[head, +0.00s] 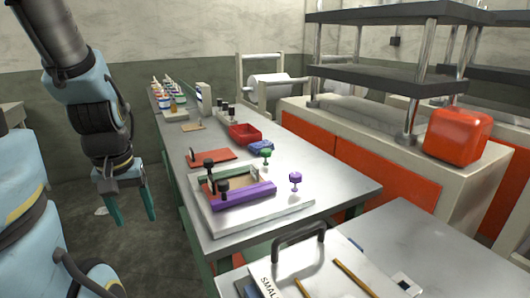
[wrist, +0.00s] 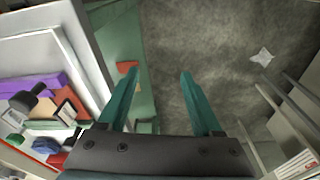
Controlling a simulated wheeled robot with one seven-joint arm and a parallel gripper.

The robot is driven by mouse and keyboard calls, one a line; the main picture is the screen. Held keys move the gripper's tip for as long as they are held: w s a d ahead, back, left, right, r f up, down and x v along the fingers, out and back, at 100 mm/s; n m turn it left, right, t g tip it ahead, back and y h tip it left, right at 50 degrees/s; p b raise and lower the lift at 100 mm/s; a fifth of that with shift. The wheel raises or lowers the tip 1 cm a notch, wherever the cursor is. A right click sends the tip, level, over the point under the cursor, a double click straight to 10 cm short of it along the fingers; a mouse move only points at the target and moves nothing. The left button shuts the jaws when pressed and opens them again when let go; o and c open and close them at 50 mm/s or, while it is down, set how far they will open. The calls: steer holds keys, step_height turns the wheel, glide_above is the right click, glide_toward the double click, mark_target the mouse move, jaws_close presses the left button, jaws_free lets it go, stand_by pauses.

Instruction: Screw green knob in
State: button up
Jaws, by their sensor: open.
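A purple knob (head: 295,179) stands at the right side of the white tray (head: 268,227), which holds a purple bar (head: 244,196) and several black knobs (head: 209,163). My gripper (head: 133,222) hangs over the floor left of the table, well apart from the green knob. Its teal fingers are apart and empty, also in the wrist view (wrist: 158,90).
A red bin (head: 244,133), a blue item (head: 262,146) and an orange plate (head: 212,156) lie on the table (head: 335,182). Bottles (head: 165,92) stand at its far end. A case with a black handle (head: 300,235) is in front. The floor beneath my gripper is mostly clear.

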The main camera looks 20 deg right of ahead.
stand_by(0.3)
steer(key=shift+o, duration=0.7)
steer(key=shift+w+d+r, duration=0.1)
steer(key=shift+w, duration=0.05)
steer(key=w+d+r+n+p, duration=0.1)
steer(key=w+d+r+p, duration=0.25)
steer(key=w+d, duration=0.35)
steer(key=n+g+p, duration=0.2)
steer(key=n+p, duration=0.2)
steer(key=p, duration=0.3)
glide_toward(266, 150)
steer(key=f+p, duration=0.1)
steer(key=f, duration=0.2)
steer(key=f+p, duration=0.1)
steer(key=f, duration=0.2)
steer(key=f+p, duration=0.1)
steer(key=f, duration=0.2)
steer(key=shift+s, duration=0.25)
steer(key=shift+r, duration=0.1)
jaws_close()
